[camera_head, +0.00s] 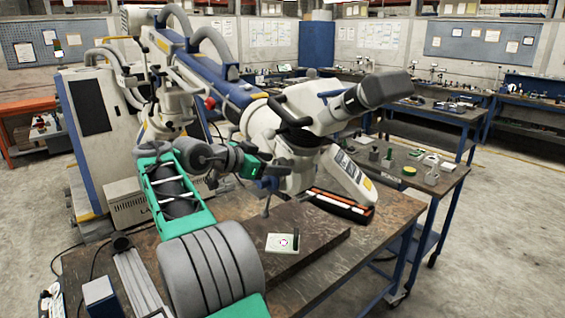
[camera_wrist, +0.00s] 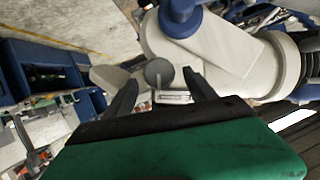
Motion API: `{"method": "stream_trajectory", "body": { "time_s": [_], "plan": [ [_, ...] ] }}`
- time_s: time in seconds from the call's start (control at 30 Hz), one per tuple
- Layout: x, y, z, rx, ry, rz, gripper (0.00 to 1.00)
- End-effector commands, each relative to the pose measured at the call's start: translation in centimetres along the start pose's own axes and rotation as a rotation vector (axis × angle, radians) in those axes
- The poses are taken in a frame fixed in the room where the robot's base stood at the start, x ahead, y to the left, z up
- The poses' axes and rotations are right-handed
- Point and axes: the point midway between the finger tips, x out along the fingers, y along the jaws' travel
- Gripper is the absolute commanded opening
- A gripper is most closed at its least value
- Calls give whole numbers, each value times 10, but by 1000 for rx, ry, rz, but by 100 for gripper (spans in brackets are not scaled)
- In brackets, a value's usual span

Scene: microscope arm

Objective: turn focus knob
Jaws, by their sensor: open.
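The microscope (camera_head: 296,152) is a white and grey instrument with a dark grey eyepiece, carried on a blue and white arm. In the wrist view a round dark grey knob (camera_wrist: 158,73) on the microscope's pale body (camera_wrist: 225,45) lies between the tips of my gripper (camera_wrist: 159,82). My gripper's two black fingers are apart, one on each side of the knob in the picture. I cannot tell whether they touch it or how deep it sits. A blue knob (camera_wrist: 180,15) is at the top of that view. In the head view my green hand (camera_head: 248,164) is beside the microscope's left side.
A dark worktop (camera_head: 335,258) lies below, with a small pale card (camera_head: 282,242) and an orange and black tray (camera_head: 338,204) on it. A side table (camera_head: 425,180) with small parts stands at right. The floor at far right is clear.

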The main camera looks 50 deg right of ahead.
Motion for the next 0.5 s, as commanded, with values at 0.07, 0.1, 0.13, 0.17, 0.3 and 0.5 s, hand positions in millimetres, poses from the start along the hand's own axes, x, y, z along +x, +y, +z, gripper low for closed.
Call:
{"method": "stream_trajectory", "body": {
  "time_s": [0.07, 0.1, 0.13, 0.17, 0.3, 0.5],
  "plan": [
    [16, 1, -1, -1, -1, 3, 65],
    [22, 1, -2, -1, -1, 3, 65],
    [26, 0, -1, -1, -2, 2, 65],
    [30, 0, -1, -1, -2, 0, 65],
    [38, -1, 0, -1, -3, -3, 65],
    [39, -1, 1, -1, -3, -4, 65]
  ]
}}
